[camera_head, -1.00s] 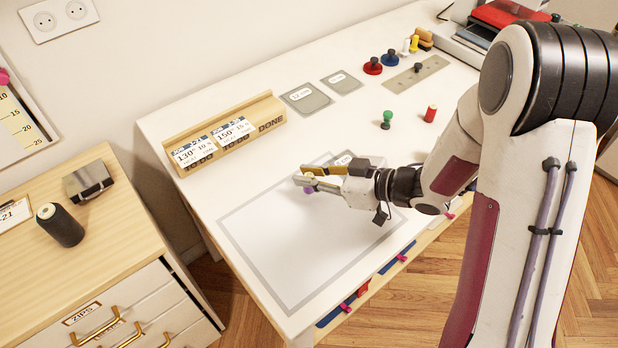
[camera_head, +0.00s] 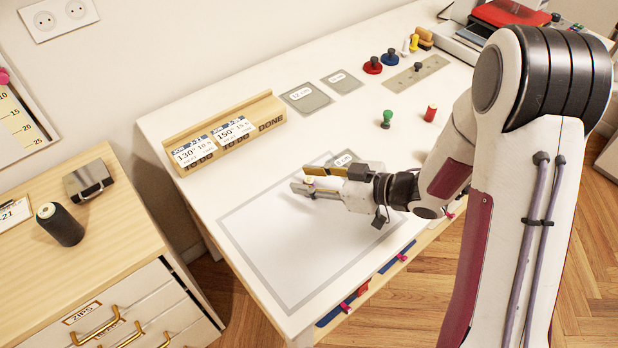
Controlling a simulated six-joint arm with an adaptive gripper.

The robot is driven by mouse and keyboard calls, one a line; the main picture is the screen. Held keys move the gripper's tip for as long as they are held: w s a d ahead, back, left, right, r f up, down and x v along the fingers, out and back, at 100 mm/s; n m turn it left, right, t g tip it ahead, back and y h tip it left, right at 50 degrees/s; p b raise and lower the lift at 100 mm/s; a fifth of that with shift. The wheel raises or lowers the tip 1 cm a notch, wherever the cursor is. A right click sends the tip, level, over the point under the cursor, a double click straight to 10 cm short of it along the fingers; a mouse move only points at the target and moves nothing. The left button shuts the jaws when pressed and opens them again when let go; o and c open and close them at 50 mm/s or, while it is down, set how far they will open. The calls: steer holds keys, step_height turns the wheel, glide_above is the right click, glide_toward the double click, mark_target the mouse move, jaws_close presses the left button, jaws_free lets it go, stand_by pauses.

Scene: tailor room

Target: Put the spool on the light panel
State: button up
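The light panel (camera_head: 285,258) is the white sheet-like area with a grey border on the white table. My gripper (camera_head: 305,180) is low over the panel's upper part, its fingers pointing left. The fingers are apart. A small spool (camera_head: 309,181) with a pale top shows between them, mostly hidden by the fingers. It seems to stand on or just above the panel; contact cannot be seen.
A wooden card holder (camera_head: 230,133) stands behind the panel. Grey template plates (camera_head: 306,98), a green-knobbed piece (camera_head: 387,118) and red and blue knobbed discs (camera_head: 373,66) lie farther back. Most of the panel's front is clear.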

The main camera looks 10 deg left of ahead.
steer(key=shift+r, duration=0.1)
steer(key=shift+d+r, duration=0.1)
steer(key=v, duration=1.1)
steer(key=shift+s+d, duration=0.15)
steer(key=shift+d, duration=0.15)
steer(key=shift+r, duration=0.1)
stand_by(0.7)
